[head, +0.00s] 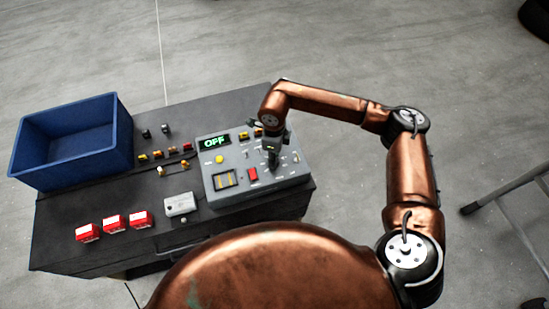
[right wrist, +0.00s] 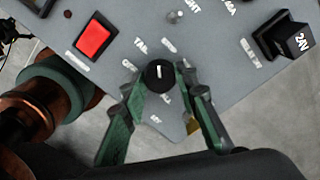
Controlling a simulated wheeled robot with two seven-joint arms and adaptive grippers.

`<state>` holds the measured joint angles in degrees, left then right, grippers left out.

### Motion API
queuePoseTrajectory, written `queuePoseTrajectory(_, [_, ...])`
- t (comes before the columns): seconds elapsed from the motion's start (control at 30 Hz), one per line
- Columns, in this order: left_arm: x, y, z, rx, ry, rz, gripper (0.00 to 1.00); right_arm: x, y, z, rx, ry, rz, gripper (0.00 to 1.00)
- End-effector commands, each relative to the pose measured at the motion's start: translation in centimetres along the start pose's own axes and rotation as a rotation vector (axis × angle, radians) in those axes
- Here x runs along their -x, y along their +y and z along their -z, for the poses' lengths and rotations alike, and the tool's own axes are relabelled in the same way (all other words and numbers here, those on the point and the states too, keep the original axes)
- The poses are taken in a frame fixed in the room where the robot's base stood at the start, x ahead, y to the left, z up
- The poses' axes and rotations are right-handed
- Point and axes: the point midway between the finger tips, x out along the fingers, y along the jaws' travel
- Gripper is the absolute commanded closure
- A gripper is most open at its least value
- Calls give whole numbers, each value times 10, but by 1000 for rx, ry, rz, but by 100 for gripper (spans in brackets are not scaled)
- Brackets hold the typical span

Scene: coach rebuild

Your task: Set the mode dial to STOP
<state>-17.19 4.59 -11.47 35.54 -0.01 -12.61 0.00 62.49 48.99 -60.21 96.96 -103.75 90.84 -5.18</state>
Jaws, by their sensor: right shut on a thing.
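The mode dial (right wrist: 160,75) is a round black knob with a white pointer line, on the grey control panel (right wrist: 110,65). The pointer stands nearly straight up in the right wrist view, and the small labels around it are too blurred to read surely. My right gripper (right wrist: 160,82) is shut on the dial, one green finger on each side. In the head view the right gripper (head: 272,158) reaches down onto the panel (head: 219,184) and hides the dial. The panel display (head: 214,142) reads OFF in green. My left gripper is not in view.
A blue bin (head: 68,168), red-and-white boxes (head: 113,222), a light grey box (head: 181,205) and small parts share the dark bench (head: 60,240).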

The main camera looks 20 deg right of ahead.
Motion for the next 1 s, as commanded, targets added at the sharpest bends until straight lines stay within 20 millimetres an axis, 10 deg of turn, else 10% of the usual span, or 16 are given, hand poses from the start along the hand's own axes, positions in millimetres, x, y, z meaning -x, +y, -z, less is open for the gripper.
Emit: queuePoseTrajectory(1.0, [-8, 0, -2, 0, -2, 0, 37, 1, -1, 0, -448, -1, 1, 97])
